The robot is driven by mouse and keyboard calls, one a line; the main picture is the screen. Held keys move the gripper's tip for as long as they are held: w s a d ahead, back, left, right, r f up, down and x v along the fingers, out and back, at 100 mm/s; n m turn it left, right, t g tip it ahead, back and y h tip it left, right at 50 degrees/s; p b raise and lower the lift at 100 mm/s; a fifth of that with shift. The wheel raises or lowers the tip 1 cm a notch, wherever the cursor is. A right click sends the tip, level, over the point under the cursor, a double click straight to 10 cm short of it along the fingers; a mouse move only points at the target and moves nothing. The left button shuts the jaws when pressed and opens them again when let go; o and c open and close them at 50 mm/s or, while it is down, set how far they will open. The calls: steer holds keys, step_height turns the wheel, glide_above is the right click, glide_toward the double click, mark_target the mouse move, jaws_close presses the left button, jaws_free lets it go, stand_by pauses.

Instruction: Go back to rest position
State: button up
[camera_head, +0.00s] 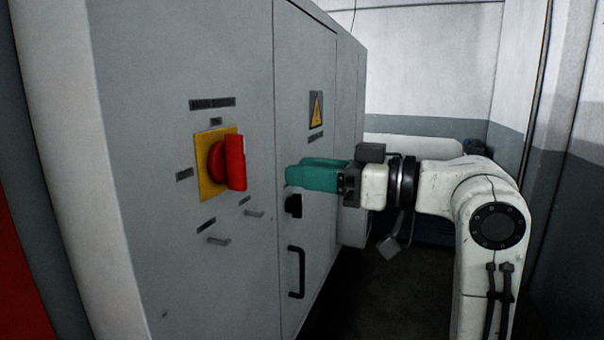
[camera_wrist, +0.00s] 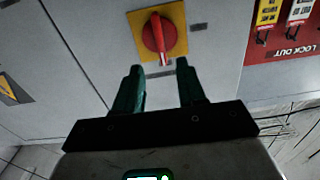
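My gripper (camera_head: 288,176) has teal fingers and reaches from the right toward the grey cabinet (camera_head: 190,60) in the head view. In the wrist view my gripper (camera_wrist: 158,75) has its two fingers spread apart with nothing between them. A red rotary switch handle (camera_head: 236,163) on a yellow plate (camera_head: 208,190) is on the cabinet front, left of my fingertips. The red handle (camera_wrist: 158,36) also shows beyond the fingertips in the wrist view, apart from them.
A black knob (camera_head: 294,206) and a black door handle (camera_head: 297,272) are just below my gripper. A yellow warning sign (camera_head: 316,109) is above. A red lockout board (camera_wrist: 285,45) hangs at the right in the wrist view. Dark floor (camera_head: 390,300) lies beside the cabinet.

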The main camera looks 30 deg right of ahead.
stand_by(0.4)
steer(key=s+a+f+m+g+h, duration=0.1)
steer(key=s+f+m+g+h, duration=0.2)
steer(key=f, duration=1.5)
steer(key=s+f+m+g+h, duration=0.2)
steer(key=f+m+g+h, duration=0.15)
steer(key=f, duration=1.45)
steer(key=s+d+f+g+h, duration=0.1)
steer(key=s+f+g+h, duration=0.1)
steer(key=s+f, duration=0.7)
steer(key=s+d+f+m+g+h, duration=0.1)
steer(key=s+f+g+h, duration=0.1)
steer(key=s+f+g, duration=0.3)
steer(key=s+f, duration=0.4)
steer(key=s, duration=0.6)
steer(key=shift+s+d+f, duration=0.2)
steer(key=shift+s+f, duration=0.05)
steer(key=shift+s, duration=0.1)
